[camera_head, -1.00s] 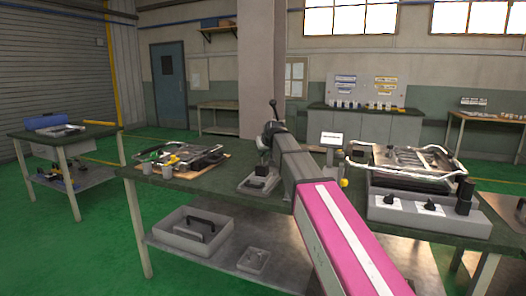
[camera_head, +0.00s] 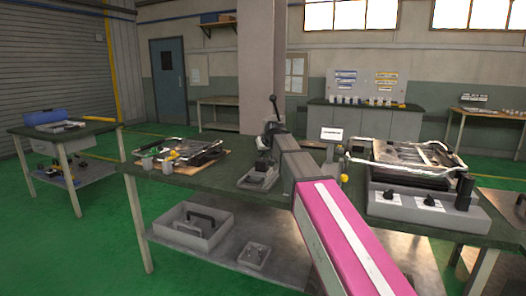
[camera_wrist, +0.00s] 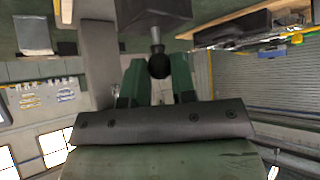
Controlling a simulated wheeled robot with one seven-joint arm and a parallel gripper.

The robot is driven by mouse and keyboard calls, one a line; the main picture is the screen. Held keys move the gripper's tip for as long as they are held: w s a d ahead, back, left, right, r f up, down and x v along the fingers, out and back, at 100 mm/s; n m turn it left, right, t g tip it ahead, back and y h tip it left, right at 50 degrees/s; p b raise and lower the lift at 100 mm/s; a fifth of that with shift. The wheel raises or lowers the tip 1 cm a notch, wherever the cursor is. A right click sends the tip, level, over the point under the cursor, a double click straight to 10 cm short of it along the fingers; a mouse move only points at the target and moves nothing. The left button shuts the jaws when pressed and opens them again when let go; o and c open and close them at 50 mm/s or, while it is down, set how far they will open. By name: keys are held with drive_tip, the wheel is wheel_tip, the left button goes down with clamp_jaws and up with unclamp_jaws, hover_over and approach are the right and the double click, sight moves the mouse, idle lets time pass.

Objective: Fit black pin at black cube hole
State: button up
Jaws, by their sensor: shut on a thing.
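My gripper (camera_wrist: 158,82) has green fingers shut on the black pin (camera_wrist: 159,66), which has a round black head and a pale metal stem. In the wrist view the stem points toward a dark cube (camera_wrist: 155,12) at the top edge. The stem's end meets the cube's outline, but I cannot tell whether it is in the hole. In the head view a small black cube (camera_head: 263,166) sits on a grey fixture (camera_head: 257,179) on the green workbench.
A wire-framed heating device (camera_head: 415,163) and a grey control box with black knobs (camera_head: 425,206) stand at the right. A tray of tools (camera_head: 185,152) lies at the left. A small white sign (camera_head: 331,135) stands behind my arm. A grey bin (camera_head: 190,228) is on the lower shelf.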

drive_tip(key=shift+f, duration=0.3)
drive_tip(key=o, duration=1)
drive_tip(key=shift+r, duration=0.1)
drive_tip(key=v, duration=1)
drive_tip(key=shift+s+d+r, duration=0.15)
drive_tip(key=shift+s+r, duration=0.1)
drive_tip(key=shift+s, duration=0.05)
